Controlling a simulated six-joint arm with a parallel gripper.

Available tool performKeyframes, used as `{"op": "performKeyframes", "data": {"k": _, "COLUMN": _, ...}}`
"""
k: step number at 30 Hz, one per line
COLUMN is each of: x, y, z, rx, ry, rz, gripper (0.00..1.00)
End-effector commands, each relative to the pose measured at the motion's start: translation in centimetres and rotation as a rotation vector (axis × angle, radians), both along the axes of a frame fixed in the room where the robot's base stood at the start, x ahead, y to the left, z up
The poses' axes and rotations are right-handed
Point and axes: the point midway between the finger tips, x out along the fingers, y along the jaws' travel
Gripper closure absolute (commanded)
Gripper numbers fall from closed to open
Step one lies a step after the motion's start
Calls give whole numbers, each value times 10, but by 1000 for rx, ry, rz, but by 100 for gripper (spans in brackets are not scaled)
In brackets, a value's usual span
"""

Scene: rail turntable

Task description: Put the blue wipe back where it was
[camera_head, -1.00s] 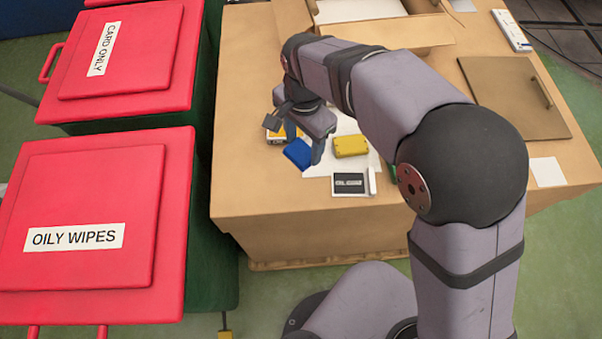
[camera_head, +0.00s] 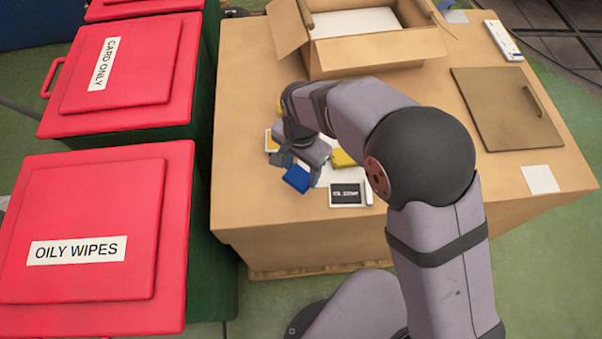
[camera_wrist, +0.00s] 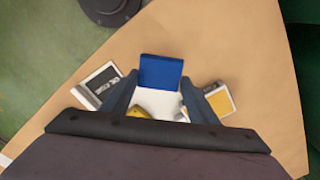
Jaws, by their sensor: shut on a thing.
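The blue wipe (camera_head: 297,178) is a small, thick, square-looking blue piece over the left part of the table. My gripper (camera_head: 300,168) is shut on it. In the wrist view the wipe (camera_wrist: 161,72) shows just beyond the two fingertips of my gripper (camera_wrist: 160,95). Whether it touches the table cannot be told. Below it lies a white sheet (camera_wrist: 160,103), partly hidden by my gripper. A yellow block (camera_head: 342,158) is on the sheet, partly behind my arm.
A black-and-white labelled card (camera_head: 347,194) and a yellow-and-white item (camera_head: 270,141) lie close by. An open carton (camera_head: 352,62) stands at the back, a brown lid (camera_head: 505,110) at the right. Red-lidded bins (camera_head: 95,225) flank the table's left. The table's front left is bare.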

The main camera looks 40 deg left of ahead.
Motion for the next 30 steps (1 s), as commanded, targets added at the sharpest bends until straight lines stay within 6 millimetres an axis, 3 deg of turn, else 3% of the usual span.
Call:
{"op": "performKeyframes", "data": {"k": 12, "x": 0, "y": -1, "z": -35, "rx": -2, "ry": 1, "rz": 0, "gripper": 64}}
{"op": "performKeyframes", "data": {"k": 26, "x": 0, "y": 0, "z": -42, "rx": 0, "ry": 0, "rz": 0, "gripper": 64}}
{"op": "performKeyframes", "data": {"k": 27, "x": 0, "y": 0, "z": -40, "rx": 1, "ry": 0, "rz": 0, "gripper": 37}}
{"op": "performKeyframes", "data": {"k": 28, "x": 0, "y": 0, "z": -40, "rx": 0, "ry": 0, "rz": 0, "gripper": 29}}
{"op": "performKeyframes", "data": {"k": 30, "x": 0, "y": 0, "z": -40, "rx": 0, "ry": 0, "rz": 0, "gripper": 27}}
